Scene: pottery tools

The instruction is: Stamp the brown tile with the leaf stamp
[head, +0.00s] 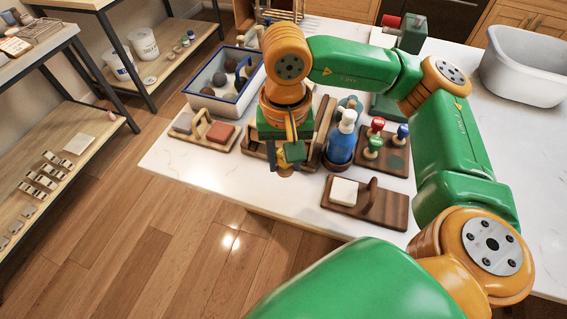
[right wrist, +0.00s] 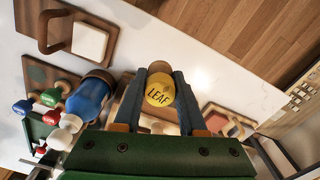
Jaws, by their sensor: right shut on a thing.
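My right gripper (head: 284,168) hangs over the front part of the white table and is shut on the leaf stamp. In the right wrist view the stamp's round yellow top (right wrist: 159,90), marked LEAF, sits between the two fingers. Its stamping face is hidden. The brown tile (head: 220,133) lies flat on a light wooden tray (head: 205,145) with a handle, to the left of the gripper in the head view. The stamp is apart from the tile. My left gripper is not in view.
A grey tile (head: 183,123) shares the tray. A blue-rimmed box (head: 207,104) stands behind it. Right of the gripper stand a blue bottle (head: 341,146), a rack of coloured stamps (head: 396,163) and a dark board (head: 385,207) with a white tile (head: 343,191). The table's front edge is close.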

